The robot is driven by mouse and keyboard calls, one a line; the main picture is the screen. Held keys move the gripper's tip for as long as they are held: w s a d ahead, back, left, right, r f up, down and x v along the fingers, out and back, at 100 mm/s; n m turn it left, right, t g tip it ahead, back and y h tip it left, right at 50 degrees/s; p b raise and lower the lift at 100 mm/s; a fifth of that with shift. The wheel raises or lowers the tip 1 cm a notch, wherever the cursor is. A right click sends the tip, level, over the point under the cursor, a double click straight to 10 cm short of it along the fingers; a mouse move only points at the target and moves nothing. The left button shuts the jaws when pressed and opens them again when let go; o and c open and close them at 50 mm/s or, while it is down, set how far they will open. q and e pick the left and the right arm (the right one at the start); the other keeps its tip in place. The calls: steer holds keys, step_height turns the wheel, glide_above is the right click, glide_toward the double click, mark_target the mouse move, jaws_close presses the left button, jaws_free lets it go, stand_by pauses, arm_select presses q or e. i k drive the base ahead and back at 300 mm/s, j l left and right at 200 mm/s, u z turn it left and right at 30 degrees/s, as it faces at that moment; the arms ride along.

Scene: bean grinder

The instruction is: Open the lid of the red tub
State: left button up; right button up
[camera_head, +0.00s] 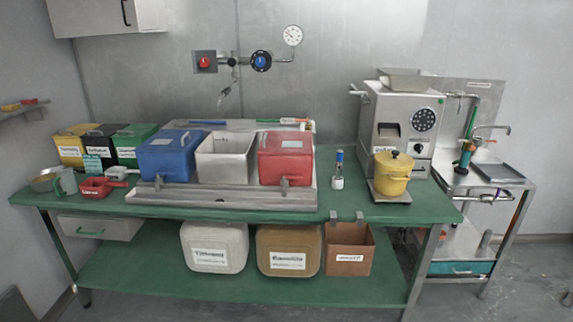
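The red tub (285,166) stands on a grey metal tray on the green bench, at the right end of a row of three tubs. Its top looks closed by a red lid (285,142). A small metal latch (284,184) shows at its lower front. Neither of my grippers is in view.
The open white tub (226,168) touches or nearly touches the red tub's left side, with the blue tub (167,163) beyond it. A small bottle (338,172) stands to the right. A yellow pot (392,172) sits before the grinder machine (408,125).

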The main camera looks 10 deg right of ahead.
mark_target(286, 142)
steer(key=i+j, duration=0.15)
steer(key=i, duration=0.35)
steer(key=i+j, duration=0.2)
steer(key=i, duration=0.25)
